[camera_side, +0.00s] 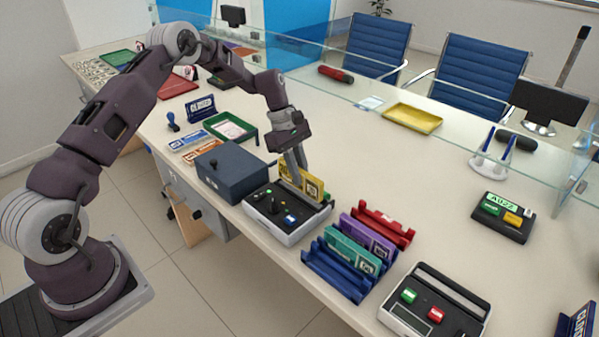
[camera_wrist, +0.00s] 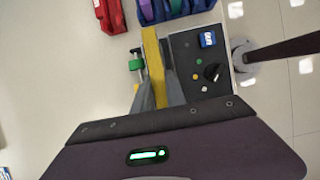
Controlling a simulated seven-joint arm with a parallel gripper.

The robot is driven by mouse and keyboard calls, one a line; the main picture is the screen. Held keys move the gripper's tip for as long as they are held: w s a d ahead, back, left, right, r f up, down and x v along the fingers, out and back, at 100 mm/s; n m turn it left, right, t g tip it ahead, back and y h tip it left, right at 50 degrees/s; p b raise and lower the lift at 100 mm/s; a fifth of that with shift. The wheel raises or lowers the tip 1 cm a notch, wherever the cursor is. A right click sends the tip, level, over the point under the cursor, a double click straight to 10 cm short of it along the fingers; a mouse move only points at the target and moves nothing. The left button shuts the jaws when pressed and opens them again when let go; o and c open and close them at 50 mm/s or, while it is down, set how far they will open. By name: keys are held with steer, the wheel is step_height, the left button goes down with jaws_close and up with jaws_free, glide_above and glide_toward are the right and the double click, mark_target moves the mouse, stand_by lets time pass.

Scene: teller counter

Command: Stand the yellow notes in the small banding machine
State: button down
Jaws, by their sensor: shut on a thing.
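The yellow notes (camera_side: 312,187) stand on edge, upright, at the back side of the small grey and black banding machine (camera_side: 262,222). My gripper (camera_side: 294,168) points down and is shut on the yellow notes. In the wrist view the notes (camera_wrist: 152,52) show as a narrow yellow strip between my fingers (camera_wrist: 156,92), alongside the machine's black top (camera_wrist: 186,62). The machine has a black knob and a blue part on top. My fingers hide part of the notes, and I cannot tell whether their lower edge touches the machine.
A dark blue box (camera_side: 232,172) stands close at the machine's left. At its right, a blue rack (camera_side: 338,276) holds green and purple notes, with a red rack (camera_side: 392,221) behind. A larger device (camera_side: 436,306) stands front right. The counter behind is mostly clear.

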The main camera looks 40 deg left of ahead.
steer(key=shift+f, duration=0.1)
steer(key=shift+f, duration=1)
steer(key=c, duration=1.3)
jaws_free()
steer(key=shift+r, duration=3.55)
